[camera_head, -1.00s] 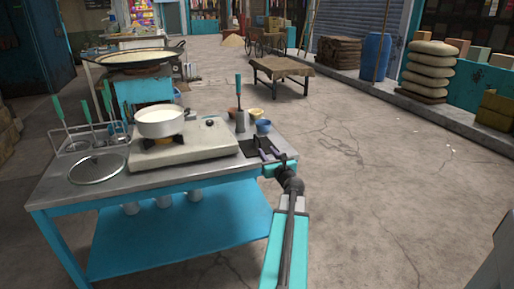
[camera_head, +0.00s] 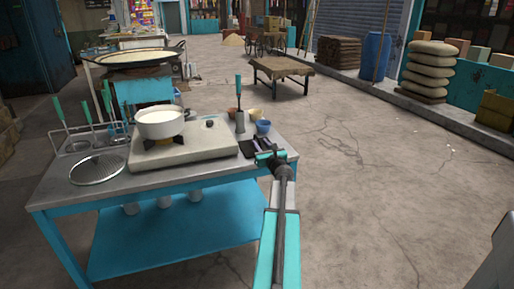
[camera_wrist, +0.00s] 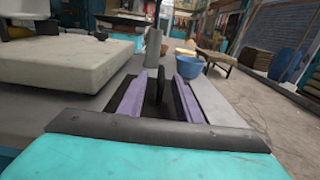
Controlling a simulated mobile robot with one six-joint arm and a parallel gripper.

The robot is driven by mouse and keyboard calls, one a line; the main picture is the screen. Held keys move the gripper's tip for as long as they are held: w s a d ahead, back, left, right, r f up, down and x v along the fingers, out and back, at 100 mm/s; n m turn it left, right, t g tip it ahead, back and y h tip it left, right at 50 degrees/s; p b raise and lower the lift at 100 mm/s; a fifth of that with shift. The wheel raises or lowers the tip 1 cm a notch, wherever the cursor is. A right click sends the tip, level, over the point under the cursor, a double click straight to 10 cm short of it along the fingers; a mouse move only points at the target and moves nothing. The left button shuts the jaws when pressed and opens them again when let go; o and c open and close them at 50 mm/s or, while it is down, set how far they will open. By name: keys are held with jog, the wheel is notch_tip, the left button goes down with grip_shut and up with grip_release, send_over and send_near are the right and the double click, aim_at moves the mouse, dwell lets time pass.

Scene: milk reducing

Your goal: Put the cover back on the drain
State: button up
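My gripper (camera_head: 263,146) is low over the right part of the steel table top. In the wrist view its two purple fingers (camera_wrist: 160,95) are apart, with gaps on both sides of a thin dark upright piece (camera_wrist: 161,86) between them. I cannot tell whether this piece is the cover. Beneath the fingers is a dark rectangular area (camera_head: 247,149), which shows right of the stove in the head view; I cannot tell whether it is the drain. A round perforated disc (camera_head: 97,169) lies on the table's left side.
A stove (camera_head: 183,148) with a pot of milk (camera_head: 161,122) stands left of the gripper. A grey holder (camera_wrist: 153,49) and a blue cup (camera_wrist: 188,67) stand just beyond the fingers. A utensil rack (camera_head: 86,135) is at the left. The floor to the right is clear.

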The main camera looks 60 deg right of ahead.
aim_at(255, 135)
jog(key=shift+w+d, duration=0.15)
jog(key=shift+w, duration=0.05)
dwell(0.3)
jog(key=shift+p+x, duration=0.35)
jog(key=shift+x, duration=2.15)
jog(key=shift+d+r, duration=0.1)
jog(key=shift+d, duration=0.05)
grip_shut()
